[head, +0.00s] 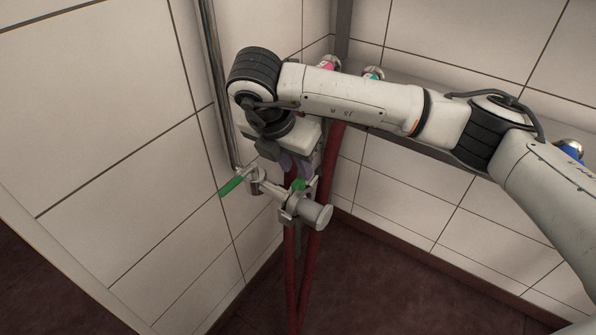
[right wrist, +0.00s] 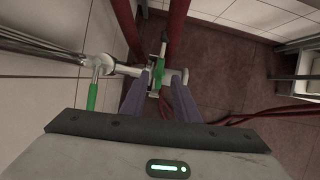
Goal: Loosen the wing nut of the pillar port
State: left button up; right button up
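The pillar port is a grey fitting with a clamp and a capped end (head: 318,215), standing out sideways from a vertical pipe. A green part at the clamp (head: 299,185), likely the wing nut, shows just below my right gripper (head: 296,177). In the right wrist view, the two purple fingers of my right gripper (right wrist: 160,78) are spread apart, on either side of the clamp. I cannot tell whether the fingers touch either. My left gripper is out of view.
A green lever (head: 232,186) is on the pipe (head: 216,80) left of the clamp; it also shows in the right wrist view (right wrist: 92,97). Red hoses (head: 312,250) hang beside the port. Tiled walls meet in a corner behind. A grey rail with coloured fittings (head: 374,73) runs behind my right arm.

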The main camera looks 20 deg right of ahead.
aim_at(300, 177)
jog(key=shift+x, duration=1.8)
jog(key=c, duration=0.7)
grip_shut()
